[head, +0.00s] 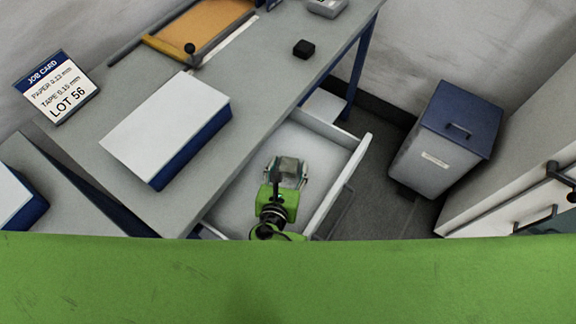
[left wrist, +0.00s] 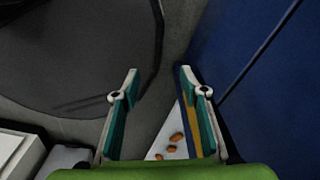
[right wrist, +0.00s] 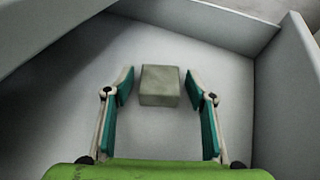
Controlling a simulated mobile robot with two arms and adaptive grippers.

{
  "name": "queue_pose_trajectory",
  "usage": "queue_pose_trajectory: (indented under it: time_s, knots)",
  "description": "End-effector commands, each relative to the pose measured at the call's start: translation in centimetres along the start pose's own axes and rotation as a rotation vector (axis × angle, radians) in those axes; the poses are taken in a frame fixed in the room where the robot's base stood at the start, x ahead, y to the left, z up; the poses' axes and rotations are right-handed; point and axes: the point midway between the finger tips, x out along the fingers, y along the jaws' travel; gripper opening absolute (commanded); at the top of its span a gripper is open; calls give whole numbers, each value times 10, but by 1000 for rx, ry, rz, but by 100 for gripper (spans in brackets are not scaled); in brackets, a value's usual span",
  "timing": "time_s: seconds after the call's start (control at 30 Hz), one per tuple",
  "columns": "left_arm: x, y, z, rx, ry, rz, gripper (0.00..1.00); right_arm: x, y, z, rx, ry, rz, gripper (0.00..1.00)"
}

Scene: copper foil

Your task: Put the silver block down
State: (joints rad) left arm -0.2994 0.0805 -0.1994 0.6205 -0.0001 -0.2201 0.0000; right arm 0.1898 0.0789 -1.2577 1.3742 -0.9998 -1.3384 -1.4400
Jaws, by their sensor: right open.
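The silver block (right wrist: 160,86) is a small grey block lying on the floor of the open white drawer (right wrist: 225,85). In the right wrist view it sits between and just beyond the fingertips of my right gripper (right wrist: 160,92), with a gap on both sides. My right gripper is open. In the head view my right gripper (head: 287,178) reaches down into the drawer (head: 238,196) and mostly hides the block. My left gripper (left wrist: 158,82) is open and empty in the left wrist view, above the floor and beside a blue panel.
The grey workbench (head: 255,75) carries a white-topped blue box (head: 165,125), a job card (head: 57,87) and a small black block (head: 304,49). A blue-lidded grey bin (head: 440,150) stands right of the drawer. Several brown pieces (left wrist: 176,137) lie below my left gripper.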

Motion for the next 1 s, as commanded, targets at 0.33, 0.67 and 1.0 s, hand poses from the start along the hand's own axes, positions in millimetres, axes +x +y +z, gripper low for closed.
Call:
queue_pose_trajectory:
  time_s: [0.33, 0.67, 1.0]
  knots:
    - [-1, 0, 0, 1, 0, 0, 40, -52, 0, 0, 1, 4, 2, 51]
    - [1, 1, 0, 1, 0, 1, 40, -110, 0, 1, 1, 1, 1, 51]
    - [1, 1, 0, 1, 0, 1, 40, -121, 0, 2, 1, -1, 0, 51]
